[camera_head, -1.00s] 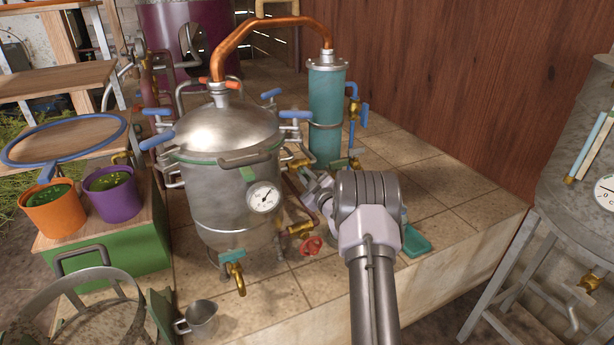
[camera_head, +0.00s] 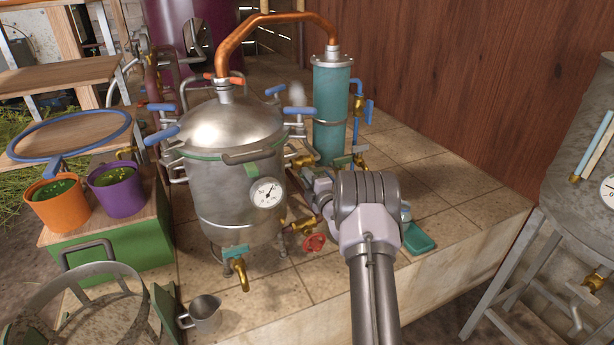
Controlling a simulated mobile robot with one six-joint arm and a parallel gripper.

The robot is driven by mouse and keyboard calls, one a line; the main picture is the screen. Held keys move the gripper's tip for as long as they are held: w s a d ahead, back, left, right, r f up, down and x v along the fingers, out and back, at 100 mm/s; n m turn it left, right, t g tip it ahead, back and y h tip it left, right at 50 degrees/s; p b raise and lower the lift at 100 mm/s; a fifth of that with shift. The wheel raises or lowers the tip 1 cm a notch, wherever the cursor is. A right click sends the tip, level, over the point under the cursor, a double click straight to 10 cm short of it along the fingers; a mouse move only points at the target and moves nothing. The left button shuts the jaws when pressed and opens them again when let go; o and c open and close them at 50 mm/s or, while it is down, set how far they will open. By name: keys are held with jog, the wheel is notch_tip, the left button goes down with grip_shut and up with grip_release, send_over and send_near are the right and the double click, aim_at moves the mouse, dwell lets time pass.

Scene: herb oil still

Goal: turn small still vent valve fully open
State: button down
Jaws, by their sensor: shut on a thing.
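The small still (camera_head: 232,200) is a steel pot with a domed lid, a round dial gauge and a copper pipe running to a teal column. A brass valve (camera_head: 303,160) sits at its upper right side; it seems to be the vent valve, but its handle is not clearly visible. My gripper (camera_head: 318,184) is right of the pot, just below this brass valve, partly hidden behind my wrist. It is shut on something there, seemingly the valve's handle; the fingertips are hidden.
A red handwheel (camera_head: 313,242) on a low brass valve is close below my gripper. A brass tap with a teal handle (camera_head: 236,252) is at the pot's front. A metal cup (camera_head: 205,313) and a teal dish (camera_head: 419,238) stand on the tiles. Tiles at right are clear.

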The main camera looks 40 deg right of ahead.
jog(key=shift+f+n, duration=0.1)
jog(key=shift+n, duration=0.4)
dwell(0.3)
jog(key=c, duration=1.5)
grip_release()
jog(key=shift+f, duration=0.1)
jog(key=shift+o, duration=0.2)
jog(key=p+v, duration=0.4)
jog(key=v, duration=1.3)
jog(key=shift+s+p, duration=0.2)
jog(key=shift+p, duration=0.2)
jog(key=shift+a, duration=0.1)
